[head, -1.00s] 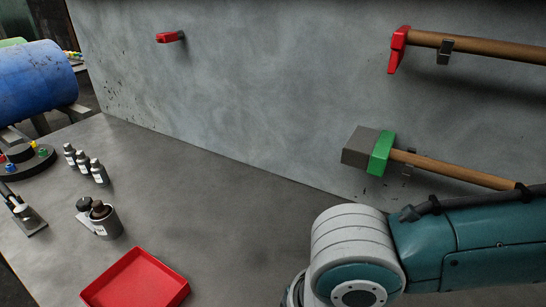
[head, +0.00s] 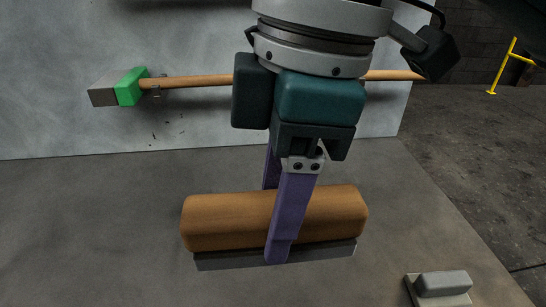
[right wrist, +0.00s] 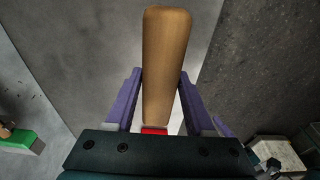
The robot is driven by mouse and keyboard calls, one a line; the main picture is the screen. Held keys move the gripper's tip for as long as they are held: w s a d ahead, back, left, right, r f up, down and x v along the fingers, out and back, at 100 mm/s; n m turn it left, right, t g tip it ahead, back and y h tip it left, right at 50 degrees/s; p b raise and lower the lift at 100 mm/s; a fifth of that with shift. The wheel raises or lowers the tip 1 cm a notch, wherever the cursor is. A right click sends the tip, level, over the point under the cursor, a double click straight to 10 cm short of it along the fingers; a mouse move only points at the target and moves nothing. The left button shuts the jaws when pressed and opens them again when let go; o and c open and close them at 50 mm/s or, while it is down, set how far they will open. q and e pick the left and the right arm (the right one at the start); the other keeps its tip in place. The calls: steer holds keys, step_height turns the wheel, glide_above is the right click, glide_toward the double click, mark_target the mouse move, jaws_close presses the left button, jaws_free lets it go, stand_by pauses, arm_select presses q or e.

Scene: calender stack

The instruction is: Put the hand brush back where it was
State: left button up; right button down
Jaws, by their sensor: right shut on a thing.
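The hand brush (head: 225,222) has a long brown wooden block with a thin grey layer under it. It lies crosswise low in the head view, over the grey bench top. My right gripper (head: 277,225) comes down on it from above, one purple finger on the near side and the other behind it, shut on the block. The right wrist view shows the brush (right wrist: 166,65) between both fingers (right wrist: 160,100). I cannot tell whether its underside touches the bench. My left gripper is not in view.
A hammer with a grey and green head (head: 128,87) hangs on the grey wall panel (head: 60,45), its handle passing behind my gripper. A small grey block on a plate (head: 441,284) is at the lower right. The bench (head: 90,220) is clear left of the brush.

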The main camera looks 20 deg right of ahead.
step_height(320, 180, down, 16)
steer(key=shift+b, duration=1.15)
steer(key=shift+f+b, duration=0.4)
steer(key=shift+f, duration=1.5)
